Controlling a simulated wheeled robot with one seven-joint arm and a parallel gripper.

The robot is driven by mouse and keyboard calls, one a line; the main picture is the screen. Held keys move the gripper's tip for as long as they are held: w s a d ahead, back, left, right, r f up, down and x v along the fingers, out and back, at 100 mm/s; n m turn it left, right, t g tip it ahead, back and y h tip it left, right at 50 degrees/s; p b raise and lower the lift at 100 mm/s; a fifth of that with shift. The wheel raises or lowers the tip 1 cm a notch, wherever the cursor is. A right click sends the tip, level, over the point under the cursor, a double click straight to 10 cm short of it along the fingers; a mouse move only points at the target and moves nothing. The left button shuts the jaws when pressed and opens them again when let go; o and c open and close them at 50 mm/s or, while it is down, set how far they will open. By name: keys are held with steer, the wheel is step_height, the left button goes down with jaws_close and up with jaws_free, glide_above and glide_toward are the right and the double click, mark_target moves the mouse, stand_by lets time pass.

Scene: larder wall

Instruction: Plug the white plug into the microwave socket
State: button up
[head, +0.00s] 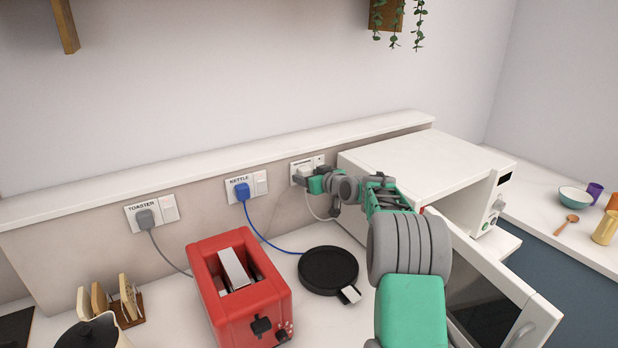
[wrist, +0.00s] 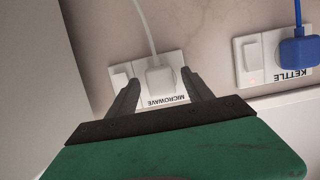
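The white plug (wrist: 160,79) sits against the microwave socket (wrist: 172,99), in its plug position, with its white cord running off it. It looks seated, though the pins are hidden. My gripper (wrist: 160,80) is at the socket with one finger on each side of the plug. Gaps show between the fingers and the plug, so it is open and not holding it. In the head view my gripper (head: 306,181) is at the microwave socket plate (head: 318,161), partly covering the plug. The white cord (head: 315,211) hangs below.
The kettle socket holds a blue plug (head: 242,191); the toaster socket holds a grey plug (head: 145,219). A red toaster (head: 215,295) and black kettle base (head: 328,270) stand on the counter. The white microwave (head: 420,150) stands right of the socket, its door (head: 535,318) open.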

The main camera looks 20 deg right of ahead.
steer(key=b+v, duration=0.2)
steer(key=v, duration=0.5)
steer(key=shift+s+b, duration=0.35)
steer(key=shift+d+r, duration=0.15)
